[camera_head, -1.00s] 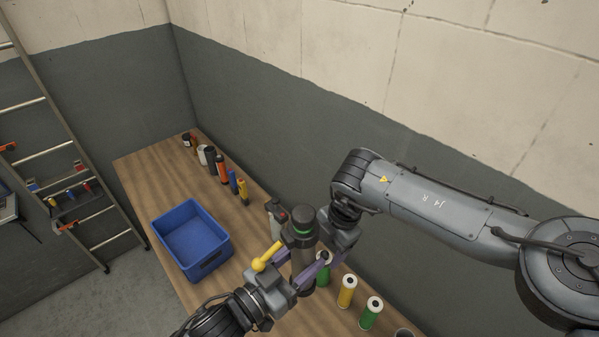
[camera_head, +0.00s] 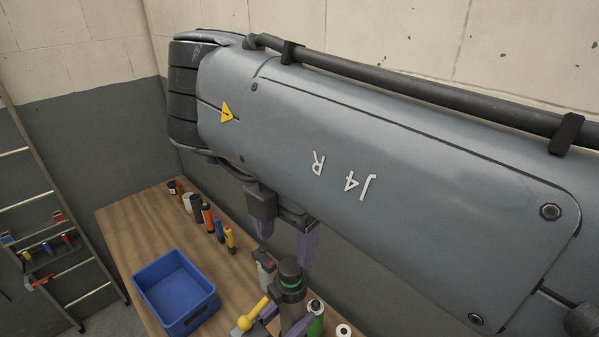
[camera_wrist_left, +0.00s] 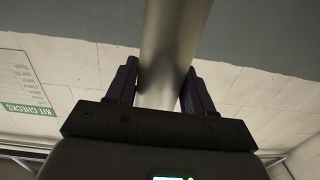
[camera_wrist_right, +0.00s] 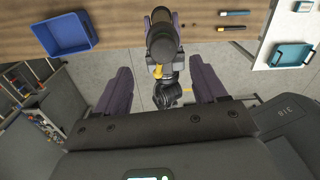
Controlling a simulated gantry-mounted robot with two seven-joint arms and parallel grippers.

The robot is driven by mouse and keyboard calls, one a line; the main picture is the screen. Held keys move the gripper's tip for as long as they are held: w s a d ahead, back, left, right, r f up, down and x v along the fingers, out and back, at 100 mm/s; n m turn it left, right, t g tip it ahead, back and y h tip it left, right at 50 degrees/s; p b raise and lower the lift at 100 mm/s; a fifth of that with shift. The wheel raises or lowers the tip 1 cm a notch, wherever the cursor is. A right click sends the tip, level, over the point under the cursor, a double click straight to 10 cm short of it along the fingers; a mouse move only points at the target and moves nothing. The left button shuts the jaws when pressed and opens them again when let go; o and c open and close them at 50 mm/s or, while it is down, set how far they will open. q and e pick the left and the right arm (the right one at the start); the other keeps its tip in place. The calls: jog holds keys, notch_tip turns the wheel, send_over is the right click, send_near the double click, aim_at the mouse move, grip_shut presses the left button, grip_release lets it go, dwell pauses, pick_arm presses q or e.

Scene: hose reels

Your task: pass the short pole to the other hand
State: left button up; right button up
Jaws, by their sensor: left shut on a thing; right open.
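The short pole (camera_head: 291,311) is a grey cylinder with a dark top and a green band. It stands roughly upright in my left gripper (camera_head: 284,321), at the bottom of the head view. The left wrist view shows its grey shaft (camera_wrist_left: 172,45) between the two left fingers. My right gripper (camera_head: 285,238) is open and empty, above and behind the pole in the head view. In the right wrist view the pole (camera_wrist_right: 162,42) appears beyond the gap between the open right fingers (camera_wrist_right: 162,86), apart from them. The head view cuts off most of my left arm.
A blue bin (camera_head: 188,321) stands on the wooden table (camera_head: 130,232). Several bottles and tubes line the wall side, including an orange one (camera_head: 208,217). A green cylinder (camera_head: 316,318) stands near the pole. A ladder (camera_head: 35,195) is at left. My right arm hides much of the view.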

aim_at(287, 264)
jog(key=shift+f, duration=3.25)
pick_arm(q)
jog(key=shift+d, duration=0.1)
pick_arm(e)
grip_shut()
pick_arm(q)
jog(key=o, duration=1.4)
